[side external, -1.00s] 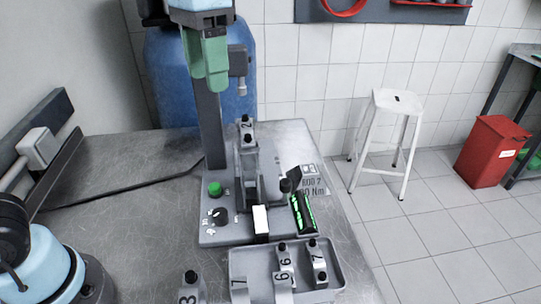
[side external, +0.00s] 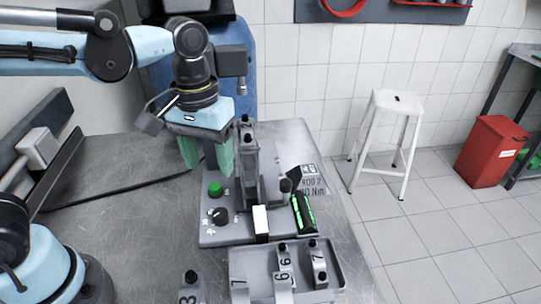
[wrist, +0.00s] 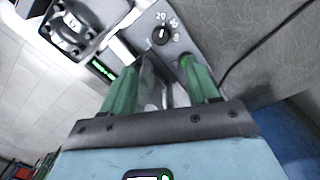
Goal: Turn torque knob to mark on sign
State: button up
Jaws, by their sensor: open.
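The torque knob (side external: 218,216) is a small black dial on the grey fixture base, with marks around it. In the wrist view the knob (wrist: 159,36) shows a white pointer line and printed numbers, 20 among them. The sign (side external: 313,188) is a grey plate on the table right of the fixture; its lettering includes "Nm", and its left part is hidden. My gripper (side external: 207,168) points down with green fingers spread, above and behind the knob and apart from it. In the wrist view nothing is gripped between the fingertips (wrist: 158,65).
A green button (side external: 215,189) sits just behind the knob. The fixture's upright grey part (side external: 246,160) stands close right of my gripper. A lit green display (side external: 302,213) is to the right. A tray (side external: 236,264) of numbered metal parts lies in front. The table left of the fixture is mostly clear.

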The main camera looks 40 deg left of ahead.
aim_at(220, 213)
jog(key=shift+d+f, duration=0.1)
jog(key=shift+f, duration=6.45)
jog(key=c, duration=1)
jog(key=shift+c, duration=0.2)
jog(key=shift+m, duration=3.4)
jog(key=o, duration=1)
